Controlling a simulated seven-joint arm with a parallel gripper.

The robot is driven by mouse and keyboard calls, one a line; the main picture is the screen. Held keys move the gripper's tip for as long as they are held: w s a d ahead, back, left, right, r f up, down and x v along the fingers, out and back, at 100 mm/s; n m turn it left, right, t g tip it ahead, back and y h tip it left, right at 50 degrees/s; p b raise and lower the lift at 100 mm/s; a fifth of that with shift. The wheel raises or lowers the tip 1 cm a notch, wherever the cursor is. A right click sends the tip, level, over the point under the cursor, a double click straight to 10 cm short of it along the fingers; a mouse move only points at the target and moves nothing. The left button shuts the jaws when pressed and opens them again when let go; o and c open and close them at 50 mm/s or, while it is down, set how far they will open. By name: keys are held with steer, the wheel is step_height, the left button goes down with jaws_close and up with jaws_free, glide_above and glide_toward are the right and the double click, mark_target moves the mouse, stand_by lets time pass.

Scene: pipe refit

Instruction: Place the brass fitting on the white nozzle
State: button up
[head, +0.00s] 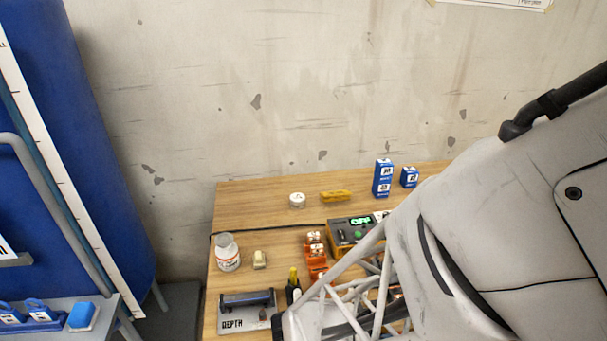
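I cannot make out a brass fitting or a white nozzle for certain in the head view. A small orange-brown patch shows between the white struts of my arm, too hidden to name. An orange device (315,256) with white round parts on top stands mid-table. A small beige piece (259,260) lies to its left. My pale arm fills the right side and covers the table's right and front parts. My gripper's fingers do not show.
The wooden table (262,205) holds a white bottle (228,254), a white round container (297,200), a yellow object (336,196), blue boxes (382,178), a device reading OFF (346,237) and a grey tray (266,320). A wall stands behind. The table's back left is clear.

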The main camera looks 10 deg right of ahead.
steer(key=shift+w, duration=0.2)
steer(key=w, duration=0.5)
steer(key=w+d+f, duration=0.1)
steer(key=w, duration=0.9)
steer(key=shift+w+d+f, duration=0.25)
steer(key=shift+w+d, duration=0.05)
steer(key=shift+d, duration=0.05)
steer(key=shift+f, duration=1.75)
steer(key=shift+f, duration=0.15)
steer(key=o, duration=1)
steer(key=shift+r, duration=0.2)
